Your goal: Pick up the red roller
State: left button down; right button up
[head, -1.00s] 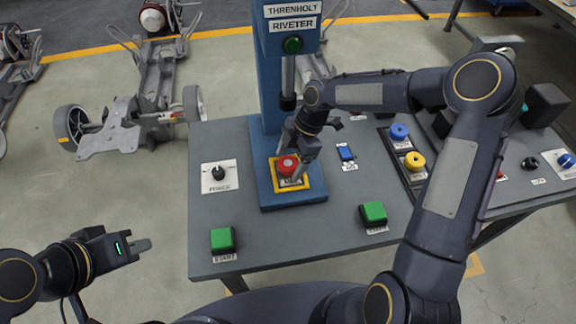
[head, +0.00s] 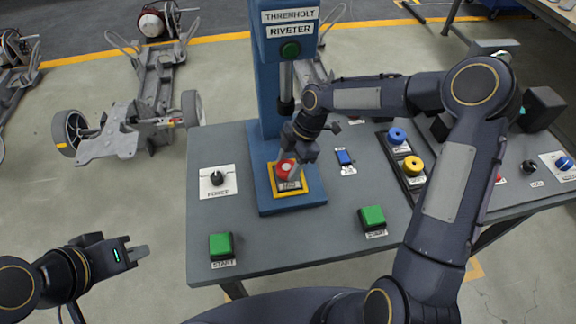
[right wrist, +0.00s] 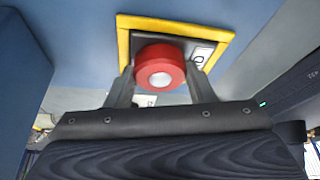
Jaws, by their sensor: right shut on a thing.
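The red roller (head: 286,168) sits on the yellow-bordered dark plate (head: 303,188) on the blue base of the riveter. It also shows in the right wrist view (right wrist: 160,68) as a red ring with a pale centre, between the fingers. My right gripper (head: 289,166) is shut on the red roller, its fingers on either side of it. The roller appears still at the plate; I cannot tell whether it is clear of it. My left gripper (head: 139,252) is off the table at the lower left, away from the roller; its finger gap is not clear.
The riveter column (head: 264,85) stands right behind the roller. Green start buttons (head: 221,246) and (head: 372,217) sit near the table's front edge. A blue roller (head: 397,136) and a yellow roller (head: 413,165) stand in a dark rack to the right. A chassis (head: 120,135) is at left.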

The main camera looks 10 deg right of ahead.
aim_at(286, 166)
jog(key=shift+r, duration=0.35)
jog(key=v, duration=0.2)
jog(key=shift+w+d+r+b, duration=0.1)
jog(key=shift+d+r+b, duration=0.05)
jog(key=shift+r+b, duration=0.2)
jog(key=w+d, duration=0.1)
jog(key=d, duration=0.4)
jog(key=w+d+b, duration=0.1)
jog(key=d, duration=0.4)
jog(key=w+d, duration=0.2)
jog(key=d, duration=0.3)
jog(key=shift+d+b, duration=0.3)
jog(key=shift+b, duration=0.1)
jog(key=shift+w+d, duration=0.1)
jog(key=shift+d, duration=0.15)
jog(key=shift+d+r, duration=0.1)
jog(key=shift+r, duration=0.2)
notch_tip(286, 166, up, 2)
jog(key=shift+r+p, duration=0.2)
jog(key=shift+p, duration=0.9)
